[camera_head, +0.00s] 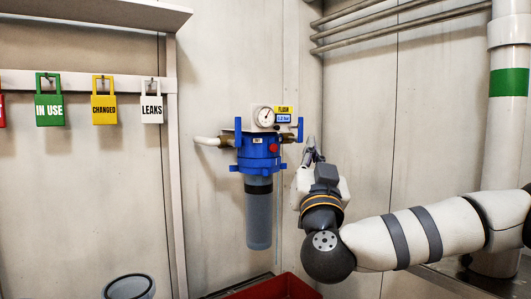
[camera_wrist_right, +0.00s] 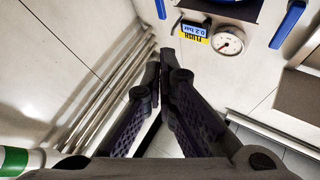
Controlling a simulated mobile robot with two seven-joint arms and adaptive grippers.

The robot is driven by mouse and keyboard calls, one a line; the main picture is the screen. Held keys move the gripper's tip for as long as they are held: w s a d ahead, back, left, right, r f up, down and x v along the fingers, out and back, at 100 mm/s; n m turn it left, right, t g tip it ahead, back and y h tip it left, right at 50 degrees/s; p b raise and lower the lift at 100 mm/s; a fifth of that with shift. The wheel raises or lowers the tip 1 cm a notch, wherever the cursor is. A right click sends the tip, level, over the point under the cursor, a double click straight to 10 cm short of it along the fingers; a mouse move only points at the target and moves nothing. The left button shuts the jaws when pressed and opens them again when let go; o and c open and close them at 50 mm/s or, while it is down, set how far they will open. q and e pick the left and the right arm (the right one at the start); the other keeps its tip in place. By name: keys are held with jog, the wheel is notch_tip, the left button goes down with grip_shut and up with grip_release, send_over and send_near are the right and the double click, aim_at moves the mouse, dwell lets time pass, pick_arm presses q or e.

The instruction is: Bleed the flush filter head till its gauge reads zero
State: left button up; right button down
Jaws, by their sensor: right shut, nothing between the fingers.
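The flush filter head (camera_head: 258,150) is a blue housing on the wall with a clear dark bowl (camera_head: 258,215) hanging below. A round gauge (camera_head: 264,117) sits on top, beside a yellow FLUSH label (camera_head: 284,109) and a small blue display. In the right wrist view the gauge (camera_wrist_right: 229,40) shows upside down, and the display (camera_wrist_right: 193,28) appears to read 0.2 bar. A red button (camera_head: 273,147) is on the housing front. Blue handles stand at the left (camera_head: 238,131) and right (camera_head: 300,129). My right gripper (camera_head: 312,148) is shut and empty, just right of the head. My left gripper is out of view.
Tags hang on a rail at left: green IN USE (camera_head: 49,100), yellow CHANGED (camera_head: 104,101), white LEAKS (camera_head: 151,102). A red tray (camera_head: 275,288) and a round bin (camera_head: 129,287) are below. Pipes (camera_head: 400,22) run along the right wall.

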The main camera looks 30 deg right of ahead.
aim_at(274, 148)
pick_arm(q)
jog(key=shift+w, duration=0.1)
pick_arm(e)
jog(key=shift+w, duration=0.1)
